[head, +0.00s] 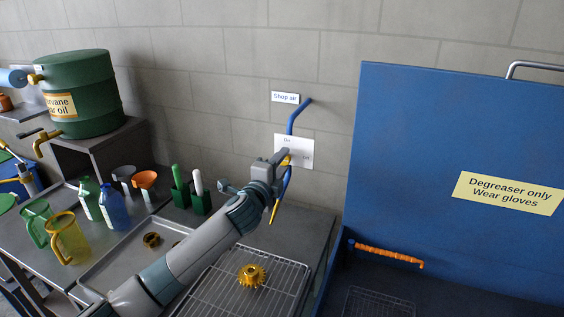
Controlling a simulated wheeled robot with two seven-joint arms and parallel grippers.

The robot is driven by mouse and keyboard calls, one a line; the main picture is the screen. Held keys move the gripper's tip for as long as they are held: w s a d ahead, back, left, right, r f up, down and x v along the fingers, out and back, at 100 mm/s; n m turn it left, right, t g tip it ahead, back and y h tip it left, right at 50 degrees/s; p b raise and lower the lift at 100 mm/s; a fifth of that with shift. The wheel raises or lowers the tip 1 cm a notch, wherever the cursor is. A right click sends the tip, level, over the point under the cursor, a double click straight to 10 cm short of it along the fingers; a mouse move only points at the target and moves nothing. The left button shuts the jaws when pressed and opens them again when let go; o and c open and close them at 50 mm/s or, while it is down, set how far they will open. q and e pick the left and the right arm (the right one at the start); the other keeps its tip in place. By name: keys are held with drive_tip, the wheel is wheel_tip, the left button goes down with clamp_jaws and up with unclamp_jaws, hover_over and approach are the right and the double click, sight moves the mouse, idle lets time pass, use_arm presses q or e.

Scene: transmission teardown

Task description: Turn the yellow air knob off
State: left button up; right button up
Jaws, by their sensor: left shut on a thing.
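The yellow air knob (286,160) shows as a small yellow patch in front of a white plate (294,146) on the wall, marked with On at the top and off at the right. My left gripper (283,157) is at the plate, shut on the knob. The gripper and wrist hide most of the knob, so I cannot tell which way it points. A blue air pipe (297,113) comes down to the plate from beside the Shop air sign (285,97), and a blue hose with a yellow tip hangs below. My right gripper is not in view.
A blue degreaser cabinet lid (420,150) stands at the right. Jugs, bottles, funnels and a green oil drum (80,95) fill the left side.

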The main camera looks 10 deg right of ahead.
use_arm(q)
drive_tip(key=shift+f, duration=0.1)
drive_tip(key=o, duration=1)
drive_tip(key=shift+s, duration=0.15)
drive_tip(key=shift+b+v, duration=2.2)
drive_tip(key=shift+v, duration=6.4)
drive_tip(key=shift+a, duration=0.1)
